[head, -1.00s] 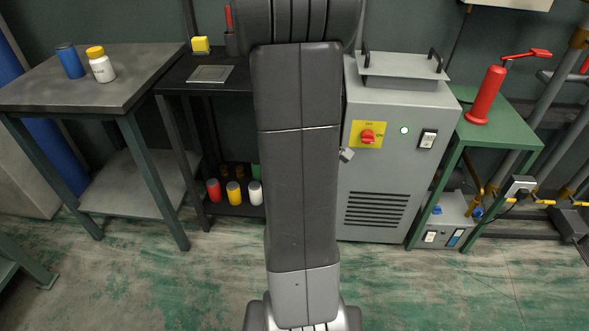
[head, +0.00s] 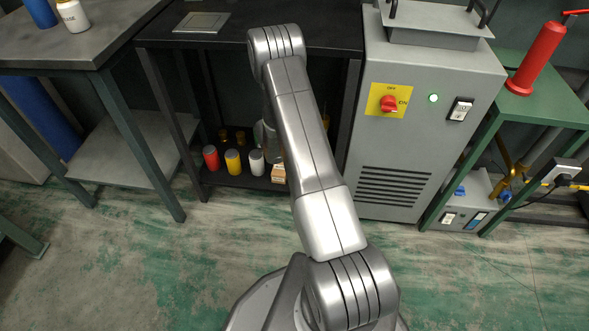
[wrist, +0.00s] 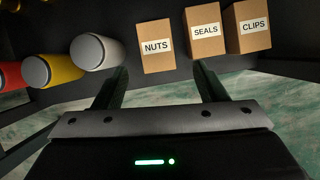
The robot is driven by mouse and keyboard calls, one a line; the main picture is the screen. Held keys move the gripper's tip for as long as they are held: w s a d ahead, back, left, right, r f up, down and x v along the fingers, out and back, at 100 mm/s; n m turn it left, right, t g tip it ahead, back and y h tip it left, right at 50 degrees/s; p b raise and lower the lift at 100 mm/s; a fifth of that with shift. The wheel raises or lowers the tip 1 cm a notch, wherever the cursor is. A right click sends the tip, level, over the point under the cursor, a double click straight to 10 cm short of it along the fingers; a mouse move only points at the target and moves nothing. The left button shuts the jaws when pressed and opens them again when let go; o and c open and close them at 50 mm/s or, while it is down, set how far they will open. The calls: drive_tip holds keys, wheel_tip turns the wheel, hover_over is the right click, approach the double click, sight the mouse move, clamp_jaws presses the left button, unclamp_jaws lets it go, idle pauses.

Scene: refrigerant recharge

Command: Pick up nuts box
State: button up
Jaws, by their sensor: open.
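The nuts box (wrist: 158,55) is a small brown cardboard box with a white NUTS label, in the upper middle of the wrist view. It stands on the dark lower shelf. My gripper (wrist: 161,80) is open and empty, its two dark fingers apart. The nuts box lies just beyond the fingertips, between their lines, and is not gripped. In the head view part of a cardboard box (head: 278,174) shows beside my arm; its label is not readable. My gripper is hidden behind my arm there.
The seals box (wrist: 204,32) and clips box (wrist: 247,27) stand to the right. A white can (wrist: 96,52), yellow can (wrist: 54,70) and red can (head: 211,157) stand to the left. The black tabletop (head: 225,32) is above the shelf. A grey cabinet (head: 405,150) stands right of it.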

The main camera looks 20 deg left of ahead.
sight(279, 167)
drive_tip(key=shift+n, duration=0.5)
drive_tip(key=x, duration=0.6)
drive_tip(key=s+a+b+x, duration=0.1)
drive_tip(key=x, duration=0.3)
drive_tip(key=shift+f, duration=0.2)
drive_tip(key=shift+b+x, duration=0.5)
drive_tip(key=shift+x, duration=2.3)
drive_tip(key=shift+s+d+f+b, duration=0.1)
drive_tip(key=shift+f+b, duration=0.15)
drive_tip(key=shift+b, duration=0.05)
drive_tip(key=c, duration=0.9)
drive_tip(key=shift+o, duration=0.2)
drive_tip(key=shift+r, duration=0.15)
